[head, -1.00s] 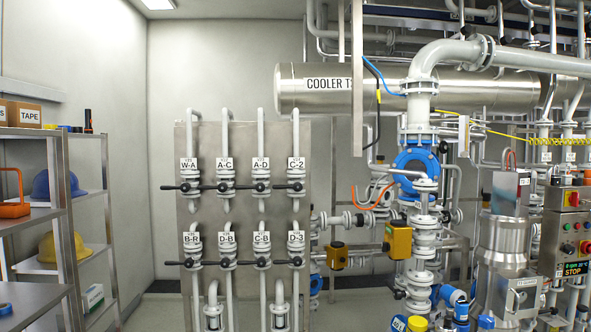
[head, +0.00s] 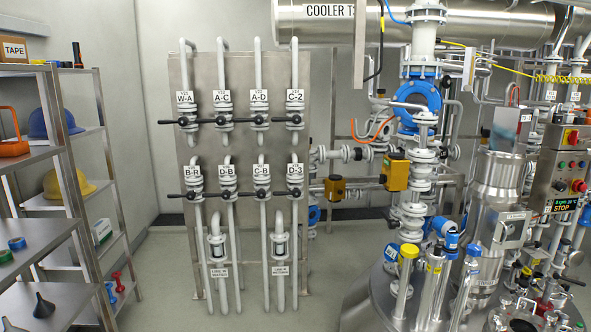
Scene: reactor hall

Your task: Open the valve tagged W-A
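The valve tagged W-A (head: 189,121) is at the top left of the steel valve panel in the head view. Its white tag (head: 185,97) sits on the pipe above a white body. Its black lever (head: 170,122) points left, across the vertical pipe. Beside it in the top row are the valves A-C (head: 224,121), A-D (head: 259,120) and C-2 (head: 295,120), with similar black levers. Below W-A is the valve B-R (head: 193,194). Neither of my grippers shows in the head view.
A steel shelf unit (head: 110,190) with helmets stands left of the panel. A vessel (head: 498,190) with pipework and a control box (head: 568,160) fill the right side. Tall capped tubes stand at front right. The grey floor (head: 165,285) before the panel is clear.

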